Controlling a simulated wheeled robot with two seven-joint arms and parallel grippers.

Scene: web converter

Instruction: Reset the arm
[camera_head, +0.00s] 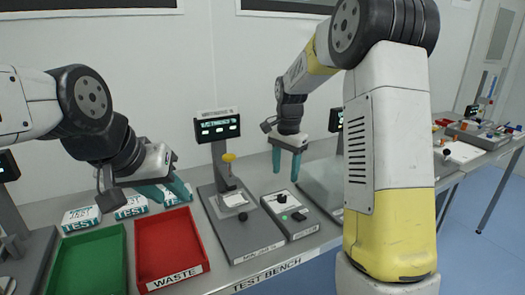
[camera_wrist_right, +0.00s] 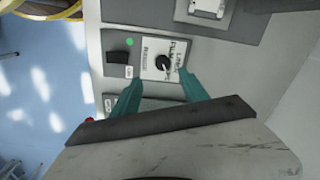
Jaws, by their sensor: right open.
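My right gripper (camera_head: 287,163) hangs down over the back of the test bench (camera_head: 225,280), above a small control box (camera_head: 290,214) with a black knob and a green light. Its teal fingers are apart with nothing between them. In the right wrist view the open fingers (camera_wrist_right: 156,92) frame the box's black knob (camera_wrist_right: 163,62) from above. My left gripper (camera_head: 178,192) is over the bench at the left, near the white TEST boxes and the red tray. Its teal fingertips point right, and I cannot tell how far apart they are.
A red WASTE tray (camera_head: 172,274) and a green tray (camera_head: 88,262) stand at the front left. White TEST boxes (camera_head: 81,218) line the back. A test stand (camera_head: 240,235) with a display (camera_head: 217,128) is mid-bench. Another table with small parts (camera_head: 462,152) is at the far right.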

